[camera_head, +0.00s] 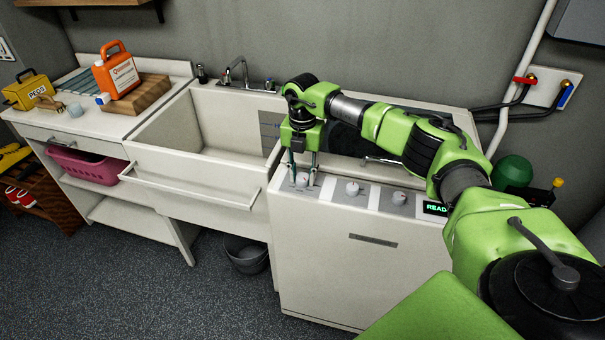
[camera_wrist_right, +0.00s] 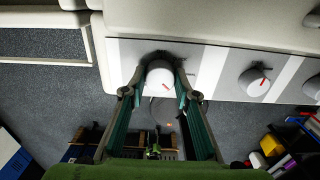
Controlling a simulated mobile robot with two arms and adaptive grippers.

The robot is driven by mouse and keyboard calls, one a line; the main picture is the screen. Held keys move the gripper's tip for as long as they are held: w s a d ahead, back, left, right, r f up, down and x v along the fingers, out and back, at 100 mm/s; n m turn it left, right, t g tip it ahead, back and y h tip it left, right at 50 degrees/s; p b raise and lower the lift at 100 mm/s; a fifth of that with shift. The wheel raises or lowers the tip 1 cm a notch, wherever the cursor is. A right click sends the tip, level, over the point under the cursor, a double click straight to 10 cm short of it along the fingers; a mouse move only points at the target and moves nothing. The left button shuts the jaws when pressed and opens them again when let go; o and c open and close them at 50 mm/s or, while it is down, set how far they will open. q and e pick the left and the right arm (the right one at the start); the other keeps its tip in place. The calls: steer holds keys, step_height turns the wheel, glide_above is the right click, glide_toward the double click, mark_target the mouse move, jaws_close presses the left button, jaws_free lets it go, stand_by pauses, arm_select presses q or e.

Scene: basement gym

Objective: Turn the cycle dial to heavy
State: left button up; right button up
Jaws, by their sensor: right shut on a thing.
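The washer (camera_head: 345,270) stands right of the sink, with a row of three white dials on its top front panel. My right gripper (camera_head: 303,176) reaches down onto the leftmost dial (camera_head: 302,183). In the right wrist view my gripper (camera_wrist_right: 159,77) has a finger on each side of this dial (camera_wrist_right: 158,84) and is shut on it. The label around the dial is too small and covered to read. The middle dial (camera_head: 352,188) and the right dial (camera_head: 399,198) are free, each with a red mark. My left gripper is out of view.
A small display (camera_head: 435,208) lit in green reads "READ", partly hidden by my right arm. A sink (camera_head: 195,170) with a front rail adjoins the washer at left. An orange bottle (camera_head: 116,72) stands on the counter. A dark bucket (camera_head: 246,255) is on the floor.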

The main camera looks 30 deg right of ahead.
mark_target(303, 176)
steer(key=shift+w+r, duration=0.1)
steer(key=shift+r, duration=0.05)
steer(key=o, duration=1.1)
step_height(303, 176, up, 12)
stand_by(0.3)
